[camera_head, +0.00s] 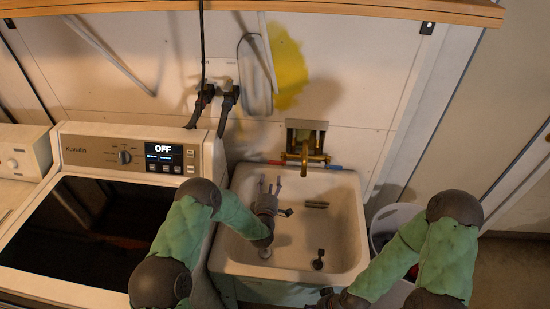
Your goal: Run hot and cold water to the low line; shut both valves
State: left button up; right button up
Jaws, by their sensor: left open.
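The cream utility sink (346,215) stands in the middle, with a brass faucet (305,150) on the wall above its back edge. A red mark (277,162) lies left of the faucet and a blue mark (335,167) right of it. The separate valve handles are too small to tell apart. My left gripper (270,186) is open and empty over the left side of the basin, its fingers toward the faucet. My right gripper (326,293) is at the sink's front edge, partly cut off by the frame. No water stream or water level can be made out.
A dark slotted strip (316,204) and a dark stopper-like piece (319,260) show in the basin. A washing machine (120,150) reading OFF stands left. A pale bin (395,215) stands right of the sink. A wooden shelf (300,8) crosses the top.

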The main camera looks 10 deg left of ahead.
aim_at(274, 163)
pick_arm(q)
jog(key=w+b, duration=0.1)
jog(key=w, duration=0.9)
jog(key=shift+w, duration=0.3)
grip_shut()
